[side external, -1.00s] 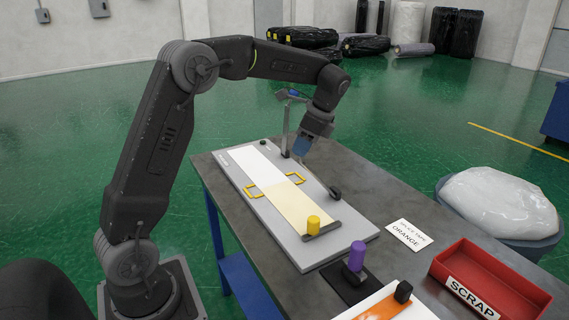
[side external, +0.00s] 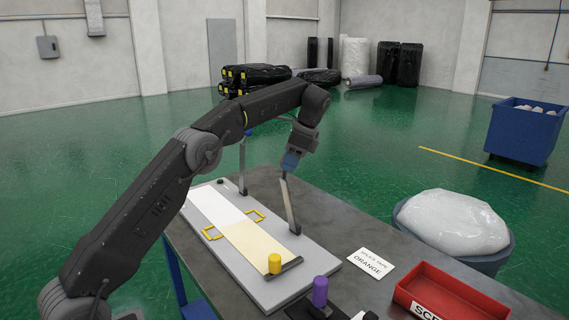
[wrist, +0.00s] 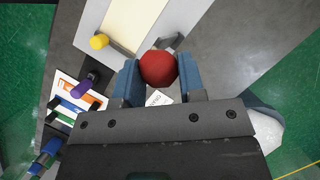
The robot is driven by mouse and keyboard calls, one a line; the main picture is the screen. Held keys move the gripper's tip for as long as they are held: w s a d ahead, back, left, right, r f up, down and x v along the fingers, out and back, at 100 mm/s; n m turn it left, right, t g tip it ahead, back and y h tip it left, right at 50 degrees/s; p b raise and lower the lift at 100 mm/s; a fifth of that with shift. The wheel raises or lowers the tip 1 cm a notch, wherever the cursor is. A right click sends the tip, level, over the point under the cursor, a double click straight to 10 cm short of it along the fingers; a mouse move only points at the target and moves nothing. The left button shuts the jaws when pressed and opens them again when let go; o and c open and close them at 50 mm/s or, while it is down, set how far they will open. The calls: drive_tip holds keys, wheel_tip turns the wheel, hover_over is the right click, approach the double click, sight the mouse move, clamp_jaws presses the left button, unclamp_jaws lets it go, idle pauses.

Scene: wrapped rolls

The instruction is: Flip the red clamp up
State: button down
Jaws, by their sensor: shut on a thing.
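My gripper (side external: 289,162) is shut on the red clamp's round red knob (wrist: 159,68), which sits between its blue fingers in the wrist view. In the side view the fingers hide the knob. The red clamp's grey bar (side external: 290,206) runs from the fingers down to its pivot at the board's right edge. The bar stands steeply, leaning slightly. The grey board (side external: 322,258) carries a white and cream strip (side external: 240,229).
A blue-knobbed clamp (side external: 242,160) stands upright near the board's far end. A yellow-knobbed clamp (side external: 275,263) lies low across the near end. A purple knob (side external: 320,291), a label card (side external: 370,263) and a red scrap tray (side external: 450,292) are nearer.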

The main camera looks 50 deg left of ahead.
drive_tip(key=shift+w+a+f, duration=0.35)
drive_tip(key=shift+w+f, duration=0.15)
drive_tip(key=c, duration=1.1)
unclamp_jaws()
drive_tip(key=shift+w, duration=0.1)
drive_tip(key=o, duration=0.3)
drive_tip(key=shift+r, duration=0.1)
drive_tip(key=shift+o, duration=0.2)
drive_tip(key=shift+d, duration=0.1)
drive_tip(key=shift+d+r, duration=0.1)
drive_tip(key=shift+r, duration=0.05)
